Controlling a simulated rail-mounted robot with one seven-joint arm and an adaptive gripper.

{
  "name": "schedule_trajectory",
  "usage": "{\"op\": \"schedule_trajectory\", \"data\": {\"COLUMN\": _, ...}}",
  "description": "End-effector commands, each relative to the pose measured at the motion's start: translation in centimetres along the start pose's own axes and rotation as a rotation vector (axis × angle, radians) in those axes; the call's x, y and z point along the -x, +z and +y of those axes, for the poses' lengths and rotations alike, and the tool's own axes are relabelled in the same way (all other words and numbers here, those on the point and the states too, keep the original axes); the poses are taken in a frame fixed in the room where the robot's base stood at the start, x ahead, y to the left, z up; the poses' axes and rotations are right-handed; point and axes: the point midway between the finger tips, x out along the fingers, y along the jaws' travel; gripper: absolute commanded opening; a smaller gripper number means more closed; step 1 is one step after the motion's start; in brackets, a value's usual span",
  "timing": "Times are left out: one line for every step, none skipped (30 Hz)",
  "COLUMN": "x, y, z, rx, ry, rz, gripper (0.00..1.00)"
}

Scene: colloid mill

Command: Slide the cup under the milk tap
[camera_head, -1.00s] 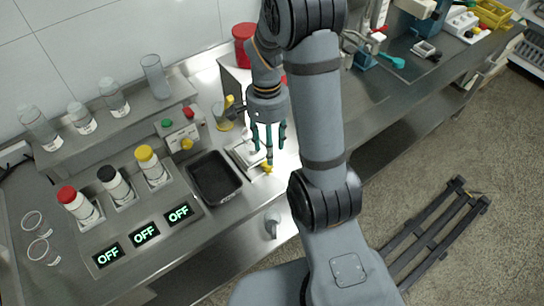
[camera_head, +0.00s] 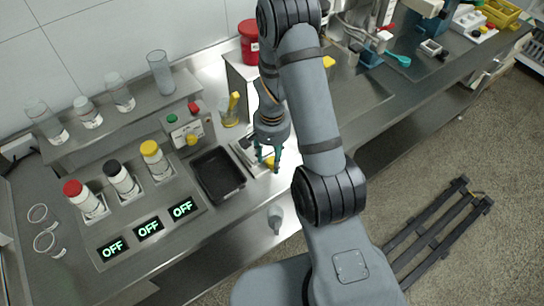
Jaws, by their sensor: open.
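My gripper (camera_head: 267,162) points down with its fingers apart. It is over a small metal-and-white device (camera_head: 246,152) on the counter, and a small yellow part shows by the fingertips. The fingers and arm partly hide this spot, so I cannot tell whether they touch anything. A clear beaker (camera_head: 229,118) with a yellow piece in it stands behind and left of my gripper. A grey-white cup-like object (camera_head: 275,219) is at the counter's front edge. I cannot tell which part is the milk tap, and I cannot identify the task's cup for sure.
A black tray (camera_head: 218,176) lies left of my gripper. Bottles with red, black and yellow caps (camera_head: 117,179) stand behind displays reading OFF (camera_head: 149,229). A control box (camera_head: 188,132) is behind the tray. A red container (camera_head: 249,42) stands at the back.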

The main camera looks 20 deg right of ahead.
Motion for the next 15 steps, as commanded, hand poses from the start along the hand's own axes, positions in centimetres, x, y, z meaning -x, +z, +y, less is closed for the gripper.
{"op": "schedule_trajectory", "data": {"x": -0.13, "y": 0.0, "z": 0.01, "rx": 0.0, "ry": 0.0, "rz": 0.0, "gripper": 0.45}}
{"op": "schedule_trajectory", "data": {"x": -0.17, "y": -0.01, "z": 0.0, "rx": 0.0, "ry": 0.0, "rz": 0.0, "gripper": 0.45}}
{"op": "schedule_trajectory", "data": {"x": -0.19, "y": -0.02, "z": 0.0, "rx": 0.0, "ry": 0.0, "rz": 0.001, "gripper": 0.45}}
{"op": "schedule_trajectory", "data": {"x": -0.19, "y": -0.03, "z": -0.01, "rx": 0.0, "ry": -0.001, "rz": 0.001, "gripper": 0.45}}
{"op": "schedule_trajectory", "data": {"x": -0.19, "y": -0.03, "z": -0.01, "rx": 0.0, "ry": -0.001, "rz": 0.001, "gripper": 0.45}}
{"op": "schedule_trajectory", "data": {"x": -0.18, "y": -0.03, "z": -0.01, "rx": 0.0, "ry": -0.001, "rz": 0.001, "gripper": 0.45}}
{"op": "schedule_trajectory", "data": {"x": -0.18, "y": -0.03, "z": -0.01, "rx": 0.0, "ry": -0.001, "rz": 0.001, "gripper": 0.45}}
{"op": "schedule_trajectory", "data": {"x": -0.17, "y": -0.03, "z": 0.0, "rx": 0.0, "ry": 0.0, "rz": 0.001, "gripper": 0.45}}
{"op": "schedule_trajectory", "data": {"x": -0.17, "y": -0.03, "z": 0.0, "rx": 0.0, "ry": 0.0, "rz": 0.001, "gripper": 0.43}}
{"op": "schedule_trajectory", "data": {"x": -0.17, "y": -0.02, "z": 0.0, "rx": 0.0, "ry": 0.0, "rz": 0.001, "gripper": 0.41}}
{"op": "schedule_trajectory", "data": {"x": -0.17, "y": -0.02, "z": 0.0, "rx": 0.0, "ry": 0.0, "rz": 0.001, "gripper": 0.4}}
{"op": "schedule_trajectory", "data": {"x": -0.16, "y": -0.02, "z": 0.0, "rx": 0.0, "ry": 0.0, "rz": 0.001, "gripper": 0.37}}
{"op": "schedule_trajectory", "data": {"x": -0.16, "y": -0.02, "z": 0.0, "rx": 0.0, "ry": 0.0, "rz": 0.0, "gripper": 0.36}}
{"op": "schedule_trajectory", "data": {"x": -0.16, "y": -0.02, "z": 0.0, "rx": 0.0, "ry": 0.0, "rz": 0.0, "gripper": 0.34}}
{"op": "schedule_trajectory", "data": {"x": -0.16, "y": -0.02, "z": 0.0, "rx": 0.0, "ry": 0.0, "rz": 0.0, "gripper": 0.31}}
